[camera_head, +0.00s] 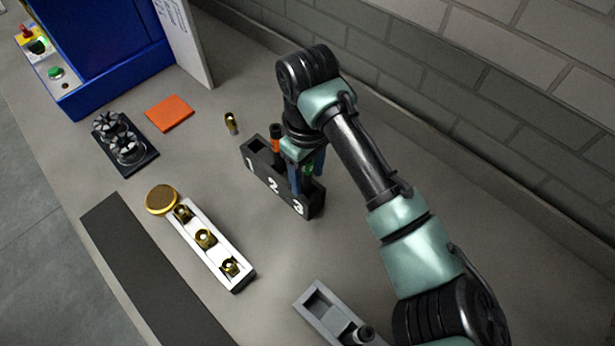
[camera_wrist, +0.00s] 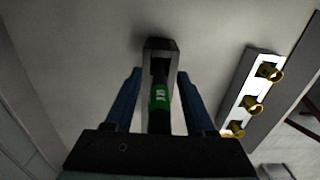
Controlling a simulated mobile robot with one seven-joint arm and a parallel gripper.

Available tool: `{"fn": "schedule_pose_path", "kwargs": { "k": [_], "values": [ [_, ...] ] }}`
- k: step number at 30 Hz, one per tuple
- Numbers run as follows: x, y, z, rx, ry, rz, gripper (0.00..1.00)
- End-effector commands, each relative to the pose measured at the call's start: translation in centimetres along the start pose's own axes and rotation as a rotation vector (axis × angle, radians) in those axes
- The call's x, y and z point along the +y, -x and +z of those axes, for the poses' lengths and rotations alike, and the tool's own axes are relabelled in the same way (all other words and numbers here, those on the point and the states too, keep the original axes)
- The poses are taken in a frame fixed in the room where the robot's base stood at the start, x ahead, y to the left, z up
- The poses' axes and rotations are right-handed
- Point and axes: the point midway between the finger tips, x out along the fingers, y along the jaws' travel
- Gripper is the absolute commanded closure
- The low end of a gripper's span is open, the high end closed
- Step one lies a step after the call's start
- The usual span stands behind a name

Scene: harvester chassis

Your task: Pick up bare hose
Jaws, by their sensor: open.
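A black holder numbered 1, 2, 3 (camera_head: 284,197) stands on the bench. A dark hose with an orange band (camera_head: 276,143) stands upright in it. A dark hose with a green band (camera_head: 308,169) is at the end marked 3. The wrist view shows this green-banded hose (camera_wrist: 160,97) between the blue fingers of my gripper (camera_wrist: 159,77), with gaps on both sides. In the head view my gripper (camera_head: 307,178) points down at the holder's 3 end. It is open. I cannot tell which hose is the bare one.
A white tray with brass fittings (camera_head: 217,258) lies front-left of the holder, near a round gold piece (camera_head: 161,199). A small brass fitting (camera_head: 231,123) stands behind the holder. A grey tray (camera_head: 318,301) is at front. A brick wall (camera_head: 480,95) runs along the right.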

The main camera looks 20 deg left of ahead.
Motion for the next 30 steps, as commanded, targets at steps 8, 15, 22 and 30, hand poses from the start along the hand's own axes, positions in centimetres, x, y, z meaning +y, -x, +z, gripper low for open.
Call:
{"fn": "schedule_pose_path", "kwargs": {
  "k": [8,15,22,30],
  "values": [
    [0.0,0.0,0.0,0.000,0.000,0.000,0.63],
    [0.0,0.0,0.0,0.000,0.000,0.000,1.00],
    [0.0,0.1,0.0,0.000,0.000,0.001,1.00],
    [0.1,1.0,-0.1,0.001,0.000,0.002,1.00]
  ]
}}
